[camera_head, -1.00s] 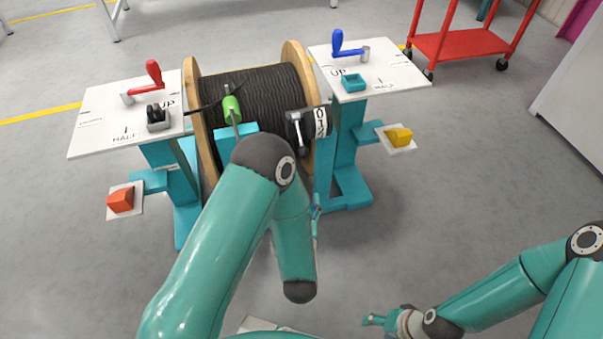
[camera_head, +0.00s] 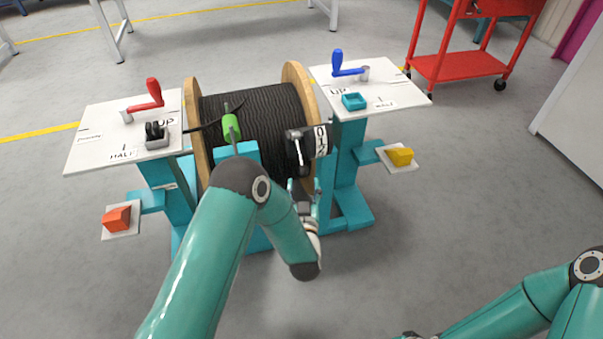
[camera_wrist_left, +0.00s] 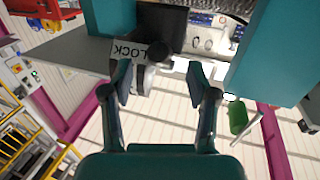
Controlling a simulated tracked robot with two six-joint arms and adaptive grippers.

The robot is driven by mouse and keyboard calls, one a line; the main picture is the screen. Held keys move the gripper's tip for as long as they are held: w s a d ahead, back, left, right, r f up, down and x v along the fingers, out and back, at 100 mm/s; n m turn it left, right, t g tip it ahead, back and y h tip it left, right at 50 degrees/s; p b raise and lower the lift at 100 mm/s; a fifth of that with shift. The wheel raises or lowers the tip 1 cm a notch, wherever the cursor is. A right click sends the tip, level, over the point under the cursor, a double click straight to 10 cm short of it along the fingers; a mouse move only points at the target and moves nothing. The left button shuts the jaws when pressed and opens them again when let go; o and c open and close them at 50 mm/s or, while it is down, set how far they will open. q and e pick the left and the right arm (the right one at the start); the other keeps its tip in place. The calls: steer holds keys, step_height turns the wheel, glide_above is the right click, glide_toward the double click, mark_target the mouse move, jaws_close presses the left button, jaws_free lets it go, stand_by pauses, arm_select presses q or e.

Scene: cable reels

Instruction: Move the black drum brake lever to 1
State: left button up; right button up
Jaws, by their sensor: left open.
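The drum brake's black box (camera_head: 292,137) sits at the right side of the cable drum, with a pale lever (camera_head: 299,152) on its front. A white scale (camera_head: 320,141) marked with 0 and 1 is beside it. My left gripper (camera_head: 303,188) is just below and in front of the lever. In the left wrist view, my left gripper (camera_wrist_left: 160,82) is open, and a black knob (camera_wrist_left: 158,52) on a light bar lies just beyond the gap between the fingers. Contact cannot be told. A plate lettered LOCK (camera_wrist_left: 128,50) shows beside it.
The black cable drum (camera_head: 255,105) has wooden flanges on a teal stand. White panels with a red crank (camera_head: 152,93) and a blue crank (camera_head: 338,63) flank it. A green grip (camera_head: 231,128) stands left of the brake. Orange (camera_head: 117,218) and yellow (camera_head: 400,156) blocks sit on low side plates.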

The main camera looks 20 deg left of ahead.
mark_target(303, 172)
arm_select(q)
steer(key=shift+b+x, duration=0.4)
steer(key=shift+x, duration=2.35)
